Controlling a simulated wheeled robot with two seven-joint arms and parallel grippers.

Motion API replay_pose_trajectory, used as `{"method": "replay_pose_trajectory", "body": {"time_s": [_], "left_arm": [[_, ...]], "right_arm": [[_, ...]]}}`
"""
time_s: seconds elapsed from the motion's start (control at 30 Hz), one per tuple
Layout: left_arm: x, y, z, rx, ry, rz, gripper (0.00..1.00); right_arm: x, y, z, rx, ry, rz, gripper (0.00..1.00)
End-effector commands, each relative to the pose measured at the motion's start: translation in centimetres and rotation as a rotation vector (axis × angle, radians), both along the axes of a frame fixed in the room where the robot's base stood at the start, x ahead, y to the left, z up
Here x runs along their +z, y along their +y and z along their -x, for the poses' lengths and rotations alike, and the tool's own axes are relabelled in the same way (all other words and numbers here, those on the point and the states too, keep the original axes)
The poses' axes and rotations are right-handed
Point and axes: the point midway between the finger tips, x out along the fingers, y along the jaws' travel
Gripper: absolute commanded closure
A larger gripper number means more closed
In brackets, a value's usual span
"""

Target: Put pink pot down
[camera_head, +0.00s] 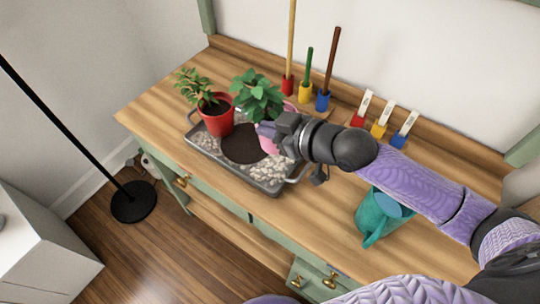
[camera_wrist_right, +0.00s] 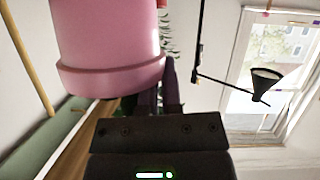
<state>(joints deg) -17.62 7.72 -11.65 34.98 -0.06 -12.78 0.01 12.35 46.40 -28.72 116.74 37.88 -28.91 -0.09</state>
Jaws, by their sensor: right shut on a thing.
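My right gripper (camera_head: 265,133) is shut on the pink pot (camera_wrist_right: 105,45) at its rim side, and the pot fills the upper left of the right wrist view. In the head view only a little of the pink pot (camera_head: 269,145) shows beside the fingers, over the grey tray (camera_head: 205,152). A dark brown round patch (camera_head: 243,145) lies just left of it; I cannot tell whether it is the pot's soil. The pot's base is hidden, so contact with the tray is unclear. My left gripper is not in view.
The tray holds pale pebbles (camera_head: 266,172) and a red pot (camera_head: 216,116) with a plant. More green foliage (camera_head: 257,97) is just behind the gripper. Several upright tools (camera_head: 322,98) stand at the back. A teal watering can (camera_head: 377,216) is at the right of the wooden table (camera_head: 310,210).

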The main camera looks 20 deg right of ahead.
Motion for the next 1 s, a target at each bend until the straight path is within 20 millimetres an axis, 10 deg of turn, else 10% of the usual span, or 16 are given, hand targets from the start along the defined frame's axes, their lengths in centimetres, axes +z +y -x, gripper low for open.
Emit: {"method": "replay_pose_trajectory", "body": {"time_s": [0.23, 0.6, 0.77, 1.0], "left_arm": [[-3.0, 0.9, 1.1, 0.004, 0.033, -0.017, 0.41], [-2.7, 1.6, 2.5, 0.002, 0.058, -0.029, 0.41], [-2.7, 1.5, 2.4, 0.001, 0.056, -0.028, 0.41], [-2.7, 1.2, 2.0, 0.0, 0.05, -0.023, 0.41]], "right_arm": [[-5.7, 0.0, 0.0, 0.0, 0.002, -0.001, 1.0], [-6.0, 0.0, 0.0, 0.001, -0.003, -0.001, 1.0], [-6.0, 0.0, 0.0, 0.0, -0.001, -0.001, 0.61], [-6.0, 0.0, 0.0, 0.0, -0.001, -0.001, 0.59]]}}
